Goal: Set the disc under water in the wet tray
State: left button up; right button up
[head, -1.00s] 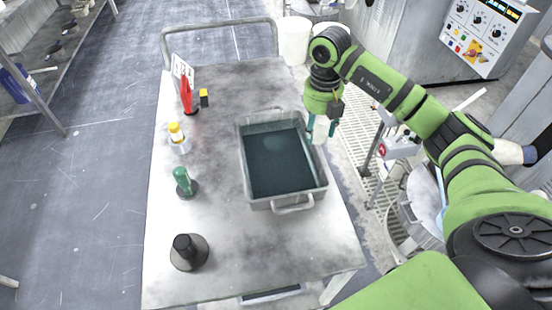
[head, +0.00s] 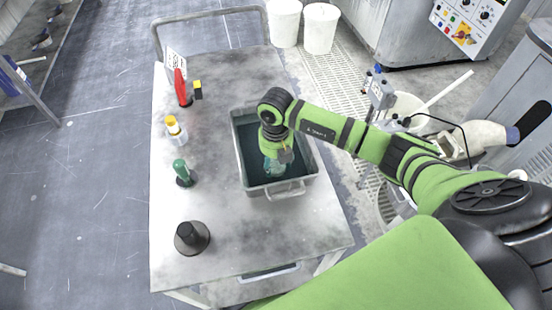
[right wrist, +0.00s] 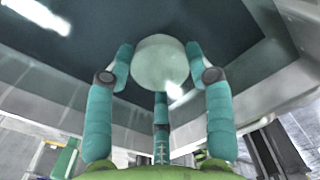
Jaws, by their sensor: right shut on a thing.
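The wet tray (head: 303,183) is a grey rectangular tub of dark teal water (head: 252,165) on the table. My right gripper (head: 273,167) reaches down inside it, towards its front half. In the right wrist view my right gripper (right wrist: 159,56) has its teal fingers closed on the pale, round disc (right wrist: 160,65), one on each side. The disc is over or in the dark water; I cannot tell whether it is fully submerged. In the head view the arm and fingers mostly hide the disc. My left gripper is not in view.
Along the table's (head: 215,215) left side stand a red tool (head: 181,88), a yellow-capped bottle (head: 173,130), a green-handled stamp (head: 182,172) and a black conical object (head: 192,238). White buckets (head: 320,28) stand behind. The table between these and the tray is clear.

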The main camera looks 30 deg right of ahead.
aim_at(276, 165)
jog(key=shift+f, duration=0.1)
jog(key=o, duration=1.2)
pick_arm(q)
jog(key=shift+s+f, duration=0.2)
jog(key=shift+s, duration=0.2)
pick_arm(e)
jog(key=shift+o, duration=0.2)
pick_arm(q)
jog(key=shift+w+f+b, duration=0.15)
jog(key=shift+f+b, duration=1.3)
jog(key=shift+b, duration=0.15)
pick_arm(e)
notch_tip(276, 165, up, 12)
